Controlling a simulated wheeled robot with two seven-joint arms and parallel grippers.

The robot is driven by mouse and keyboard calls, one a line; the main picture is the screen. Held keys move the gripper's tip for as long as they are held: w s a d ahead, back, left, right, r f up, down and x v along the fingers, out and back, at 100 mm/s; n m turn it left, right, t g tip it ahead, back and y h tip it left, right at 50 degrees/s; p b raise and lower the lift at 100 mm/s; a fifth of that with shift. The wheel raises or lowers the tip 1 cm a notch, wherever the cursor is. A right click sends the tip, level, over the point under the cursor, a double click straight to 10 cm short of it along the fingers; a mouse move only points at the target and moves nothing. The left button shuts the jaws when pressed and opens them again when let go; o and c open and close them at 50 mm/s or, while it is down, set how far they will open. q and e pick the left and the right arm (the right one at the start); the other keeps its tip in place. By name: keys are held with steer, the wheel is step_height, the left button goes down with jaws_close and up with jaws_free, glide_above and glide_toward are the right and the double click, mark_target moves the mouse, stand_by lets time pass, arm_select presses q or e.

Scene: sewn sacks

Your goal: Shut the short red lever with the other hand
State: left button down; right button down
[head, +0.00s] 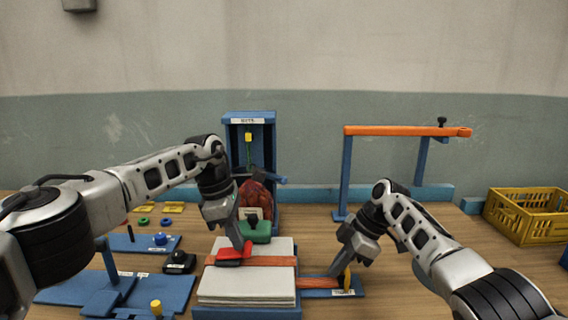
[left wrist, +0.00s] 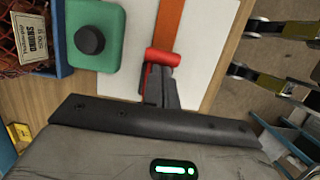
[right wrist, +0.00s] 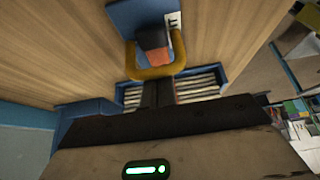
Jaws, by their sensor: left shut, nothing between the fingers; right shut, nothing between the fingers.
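The short red lever (head: 234,255) lies over an orange strap (head: 282,261) that crosses a stack of white sacks (head: 245,285). In the left wrist view the lever shows as a red bar (left wrist: 163,57) at the fingertips. My left gripper (head: 246,250) is shut and empty, pointing down at the lever; it seems to touch it, and part of the lever is hidden behind the fingers. My right gripper (head: 335,273) is shut and empty, low beside a yellow loop (right wrist: 152,73) at the strap's right end. Whether it touches the loop I cannot tell.
A green block with a black knob (left wrist: 90,40) stands just behind the stack. A blue frame (head: 249,118) rises behind it, and an orange beam (head: 400,131) stands at right. A yellow crate (head: 525,216) is far right. Blue plates (head: 135,290) lie left.

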arm_select(q)
steer(key=d+v, duration=0.2)
steer(key=v, duration=0.6)
steer(key=shift+r, duration=0.65)
arm_select(e)
steer(key=shift+d+f, duration=0.15)
arm_select(q)
steer(key=shift+a, duration=0.1)
arm_select(e)
steer(key=c, duration=1.4)
jaws_free()
